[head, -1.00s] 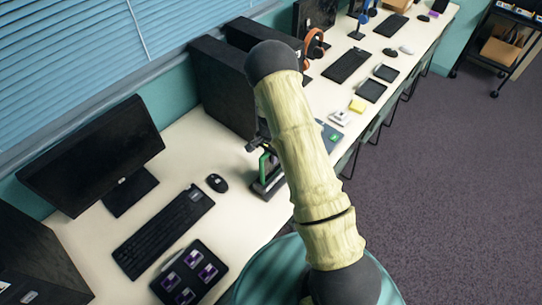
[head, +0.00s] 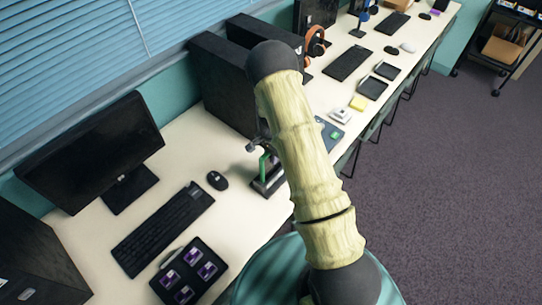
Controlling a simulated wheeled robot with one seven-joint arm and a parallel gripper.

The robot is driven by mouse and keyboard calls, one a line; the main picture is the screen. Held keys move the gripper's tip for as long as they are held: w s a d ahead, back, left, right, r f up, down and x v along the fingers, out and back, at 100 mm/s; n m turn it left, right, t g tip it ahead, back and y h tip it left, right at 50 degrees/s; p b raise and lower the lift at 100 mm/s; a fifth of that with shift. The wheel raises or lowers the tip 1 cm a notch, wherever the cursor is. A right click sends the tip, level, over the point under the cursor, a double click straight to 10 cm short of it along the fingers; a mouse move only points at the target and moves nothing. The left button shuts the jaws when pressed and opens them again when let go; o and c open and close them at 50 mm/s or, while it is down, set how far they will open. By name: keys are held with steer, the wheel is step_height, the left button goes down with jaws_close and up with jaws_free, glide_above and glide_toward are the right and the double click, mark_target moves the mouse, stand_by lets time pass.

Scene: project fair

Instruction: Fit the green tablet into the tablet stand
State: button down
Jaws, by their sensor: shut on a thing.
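The green tablet (head: 263,168) shows as a narrow upright green strip just left of my arm, in the middle of the white table. Its lower end is at the dark tablet stand (head: 268,187), which is partly hidden behind my arm. I cannot tell whether the tablet is seated in the stand's slot or just above it. My gripper (head: 257,146) is at the tablet's top, shut on it; its fingertips are small and mostly hidden by my arm.
A mouse (head: 217,180), a keyboard (head: 163,228) and a monitor (head: 97,150) stand to the left. A black tray with purple-topped items (head: 190,272) is at the front. Black computer towers (head: 222,84) stand behind my gripper. Bare table (head: 185,143) lies between monitor and towers.

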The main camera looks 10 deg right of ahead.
steer(key=shift+d+f, duration=0.1)
steer(key=shift+f, duration=0.15)
steer(key=shift+w+f+b, duration=0.15)
steer(key=shift+f+b, duration=0.15)
steer(key=shift+b, duration=0.15)
steer(key=shift+f, duration=0.1)
stand_by(0.4)
steer(key=c, duration=1.2)
jaws_free()
steer(key=shift+c, duration=0.2)
steer(key=shift+r+p, duration=2.2)
steer(key=shift+r, duration=1.3)
